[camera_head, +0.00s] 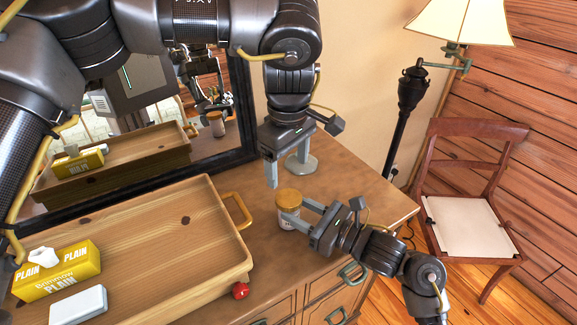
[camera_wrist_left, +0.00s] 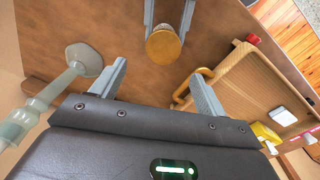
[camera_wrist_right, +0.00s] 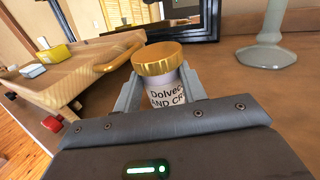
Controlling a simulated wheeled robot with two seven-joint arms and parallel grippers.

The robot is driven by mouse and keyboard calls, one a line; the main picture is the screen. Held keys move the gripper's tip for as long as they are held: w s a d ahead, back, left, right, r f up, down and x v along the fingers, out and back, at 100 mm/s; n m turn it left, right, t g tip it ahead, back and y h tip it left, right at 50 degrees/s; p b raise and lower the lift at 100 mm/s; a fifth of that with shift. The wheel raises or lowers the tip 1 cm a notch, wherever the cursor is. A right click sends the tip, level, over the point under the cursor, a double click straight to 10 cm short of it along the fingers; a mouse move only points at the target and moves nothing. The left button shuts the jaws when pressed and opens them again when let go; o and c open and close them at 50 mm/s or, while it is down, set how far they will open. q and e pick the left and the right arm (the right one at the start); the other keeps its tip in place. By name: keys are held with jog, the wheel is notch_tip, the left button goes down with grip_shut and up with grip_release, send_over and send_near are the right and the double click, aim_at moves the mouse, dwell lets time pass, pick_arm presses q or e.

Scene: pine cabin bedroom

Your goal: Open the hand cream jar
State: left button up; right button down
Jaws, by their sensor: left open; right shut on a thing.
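The hand cream jar (camera_head: 288,218) stands on the dresser top, with a white labelled body and a gold lid (camera_head: 288,198). The lid sits on the jar. My right gripper (camera_head: 298,216) is shut on the jar body from the right; the label shows between its fingers in the right wrist view (camera_wrist_right: 170,92). My left gripper (camera_head: 287,172) is open and empty, pointing down above and behind the jar. In the left wrist view the gold lid (camera_wrist_left: 163,46) lies ahead of the spread left fingers (camera_wrist_left: 155,85), apart from them.
A wooden tray (camera_head: 215,215) with a yellow handle and a red knob is left of the jar. It holds a yellow tissue box (camera_head: 60,272) and a white block (camera_head: 78,305). A grey-green stand (camera_wrist_right: 262,55) is behind the jar, near the mirror (camera_head: 130,120). A chair (camera_head: 470,225) is at right.

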aim_at(288, 197)
pick_arm(q)
jog(key=m, duration=0.3)
jog(key=shift+s+m, duration=0.15)
jog(key=shift+m, duration=0.15)
jog(key=shift+f, duration=4)
